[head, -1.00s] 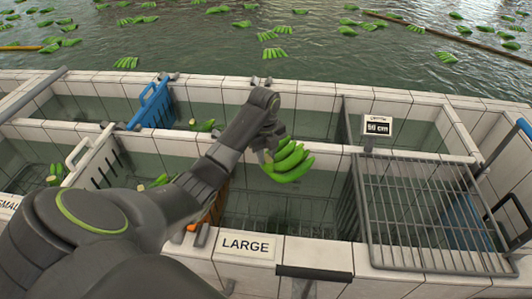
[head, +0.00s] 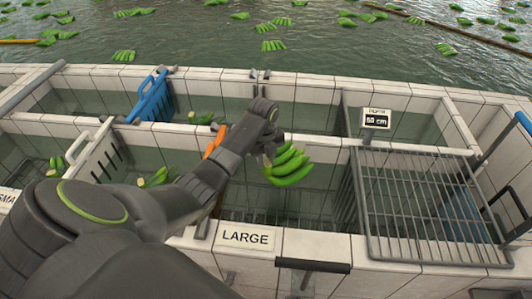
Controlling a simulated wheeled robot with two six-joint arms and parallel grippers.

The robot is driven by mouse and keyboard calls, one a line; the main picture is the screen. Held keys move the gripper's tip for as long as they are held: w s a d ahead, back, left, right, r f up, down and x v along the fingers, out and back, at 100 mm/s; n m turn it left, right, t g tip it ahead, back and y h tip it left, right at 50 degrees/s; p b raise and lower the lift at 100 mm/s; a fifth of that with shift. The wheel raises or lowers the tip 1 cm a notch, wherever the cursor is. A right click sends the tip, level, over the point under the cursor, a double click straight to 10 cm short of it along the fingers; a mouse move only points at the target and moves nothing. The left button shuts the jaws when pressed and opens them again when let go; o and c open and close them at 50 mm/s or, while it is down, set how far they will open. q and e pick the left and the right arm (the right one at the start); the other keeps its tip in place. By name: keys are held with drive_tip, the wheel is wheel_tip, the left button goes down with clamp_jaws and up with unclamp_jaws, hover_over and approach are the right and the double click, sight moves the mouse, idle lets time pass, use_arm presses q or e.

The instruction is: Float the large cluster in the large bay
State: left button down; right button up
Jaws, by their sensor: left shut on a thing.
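A green banana cluster (head: 289,168) hangs from my left gripper (head: 271,150), which is shut on its stem end. The cluster is above the tiled bay with the LARGE label (head: 246,237) on its front wall. The large bay (head: 285,208) holds dark water with a wire rack visible below. I cannot tell whether the cluster's lowest fruit touches the water. My right gripper does not show.
A metal grate (head: 425,205) covers the bay to the right. An orange divider (head: 215,140) stands left of the large bay, a white slotted gate (head: 98,152) farther left. A depth display (head: 376,118) stands behind. More clusters (head: 155,178) float in the neighbouring bay.

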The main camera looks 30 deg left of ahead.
use_arm(q)
drive_tip(key=shift+w+f, duration=0.1)
drive_tip(key=shift+f, duration=0.5)
wheel_tip(320, 180, down, 18)
drive_tip(key=b, duration=1.6)
drive_tip(key=shift+b, duration=0.35)
drive_tip(key=shift+f, duration=0.1)
drive_tip(key=shift+f+b, duration=0.5)
drive_tip(key=shift+f, duration=0.5)
